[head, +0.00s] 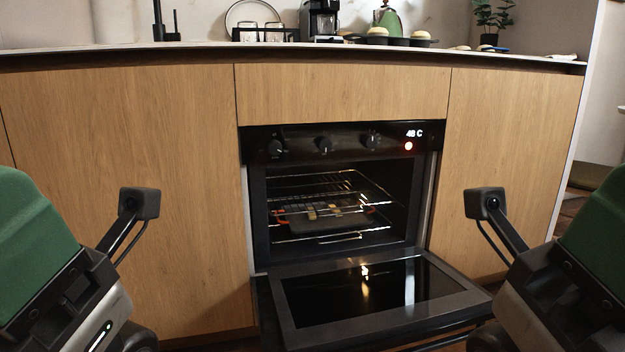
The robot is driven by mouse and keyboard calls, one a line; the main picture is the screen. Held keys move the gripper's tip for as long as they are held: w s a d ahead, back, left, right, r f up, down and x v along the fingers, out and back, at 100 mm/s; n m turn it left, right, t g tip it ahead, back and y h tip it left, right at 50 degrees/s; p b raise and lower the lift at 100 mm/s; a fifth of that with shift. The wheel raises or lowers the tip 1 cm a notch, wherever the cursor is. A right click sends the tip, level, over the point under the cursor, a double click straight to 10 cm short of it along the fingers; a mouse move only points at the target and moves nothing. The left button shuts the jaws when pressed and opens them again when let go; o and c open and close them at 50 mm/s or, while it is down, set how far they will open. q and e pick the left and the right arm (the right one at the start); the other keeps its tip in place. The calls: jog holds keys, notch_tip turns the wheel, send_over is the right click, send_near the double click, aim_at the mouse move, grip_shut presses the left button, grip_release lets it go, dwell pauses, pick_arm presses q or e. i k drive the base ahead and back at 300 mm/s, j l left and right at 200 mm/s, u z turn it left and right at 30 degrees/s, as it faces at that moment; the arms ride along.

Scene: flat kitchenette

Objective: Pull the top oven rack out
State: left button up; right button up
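The oven (340,140) is built into the wooden cabinet front, and its door (375,290) is folded down open. Inside, the wire top oven rack (312,182) sits in the upper part of the cavity and appears pushed in. A dark tray (325,226) with several pale pieces and orange at its sides shows below the top rack's upper wires. Lower wires also show, but I cannot clearly tell which rack bears the tray. My left and right arms stand at the two sides of the view, apart from the oven. The fingers of both grippers are out of view.
The open door juts forward between my arms. The space above the door is clear.

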aim_at(361, 206)
jog(key=i+u, duration=0.3)
jog(key=i, duration=0.2)
jog(key=i+l+u, duration=0.3)
jog(key=i, duration=0.15)
